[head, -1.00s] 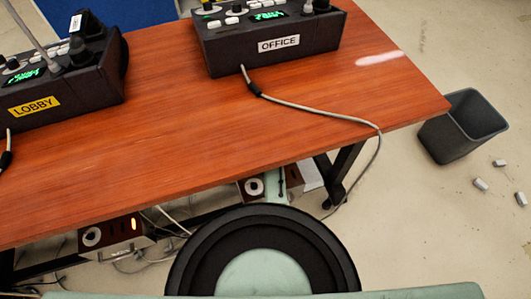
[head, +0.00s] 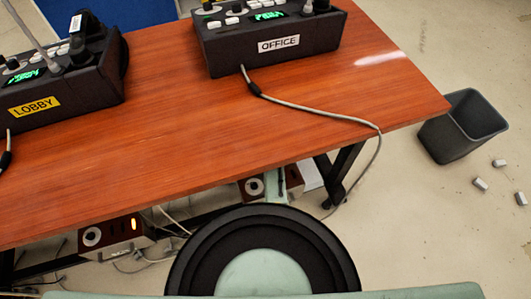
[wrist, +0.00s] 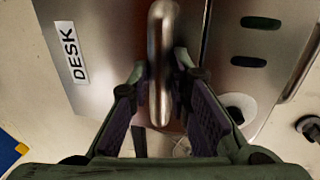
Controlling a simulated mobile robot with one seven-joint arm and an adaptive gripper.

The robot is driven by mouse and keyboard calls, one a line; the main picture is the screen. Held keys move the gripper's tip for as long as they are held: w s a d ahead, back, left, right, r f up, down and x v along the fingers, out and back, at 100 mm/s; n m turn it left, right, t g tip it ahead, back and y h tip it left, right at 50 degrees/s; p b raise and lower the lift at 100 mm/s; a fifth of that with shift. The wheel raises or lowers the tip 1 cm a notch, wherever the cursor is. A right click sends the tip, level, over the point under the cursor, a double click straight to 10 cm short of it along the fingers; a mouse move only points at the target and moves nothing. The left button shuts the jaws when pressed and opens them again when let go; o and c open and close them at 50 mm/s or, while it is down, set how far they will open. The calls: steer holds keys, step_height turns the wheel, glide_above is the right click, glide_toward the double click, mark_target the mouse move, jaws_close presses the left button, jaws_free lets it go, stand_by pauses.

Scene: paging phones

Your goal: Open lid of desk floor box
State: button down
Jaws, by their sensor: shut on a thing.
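In the wrist view a metal plate with a white DESK label (wrist: 67,52) fills the upper part; this is the desk floor box lid (wrist: 105,45). A shiny rounded metal handle (wrist: 161,40) stands out from it toward the camera. My gripper (wrist: 160,88) is shut on this handle, with one dark ridged finger on each side. To the right is a brownish metal face with dark green slots (wrist: 248,62). How far the lid is tilted is hard to tell. In the head view my gripper and the handle are hidden below the desk and my own body.
A wooden desk (head: 190,140) carries the LOBBY phone (head: 65,85) and the OFFICE phone (head: 270,42). A cable (head: 320,115) hangs over its right edge. Cables and small boxes (head: 122,230) lie under it. A dark bin (head: 462,130) stands at right.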

steer(key=w+a+r+p, duration=0.2)
steer(key=w+r, duration=0.5)
steer(key=shift+w+a+r, duration=0.25)
steer(key=shift+w+r, duration=0.05)
steer(key=shift+r, duration=0.05)
stand_by(0.4)
steer(key=c, duration=1.8)
jaws_free()
steer(key=shift+f, duration=0.15)
steer(key=o, duration=0.3)
steer(key=shift+s, duration=0.1)
